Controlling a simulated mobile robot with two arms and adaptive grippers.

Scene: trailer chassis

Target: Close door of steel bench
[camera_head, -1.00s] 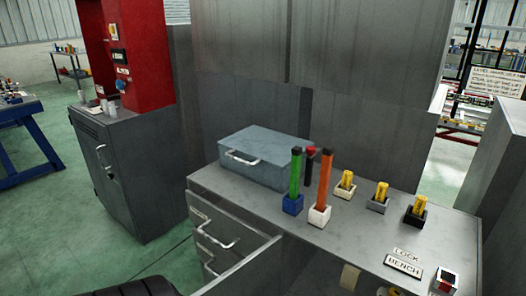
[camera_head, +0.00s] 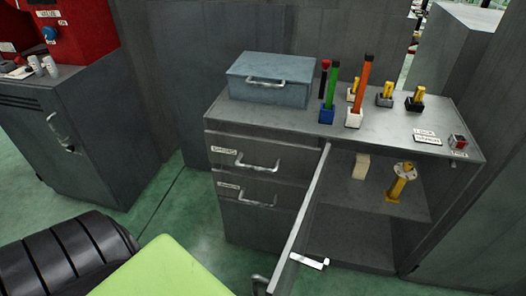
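The steel bench (camera_head: 285,118) stands at the centre right. Its door (camera_head: 303,215) is open, swung out toward me and seen nearly edge-on. It is hinged beside the drawers. Part of a dark handle (camera_head: 258,283) shows on the door's outer side at the bottom edge, and a pale piece (camera_head: 310,262) sticks out on its inner side. The open compartment (camera_head: 365,235) holds a yellow part with a flange (camera_head: 401,182) and a cream block (camera_head: 361,166) on a shelf. Neither gripper is in view.
Two closed drawers (camera_head: 262,157) with bar handles sit left of the door. On top are a grey-blue case (camera_head: 271,80), coloured sticks in holders (camera_head: 354,117) and several yellow parts. A grey cabinet (camera_head: 90,140) stands left. Green floor (camera_head: 185,200) lies between.

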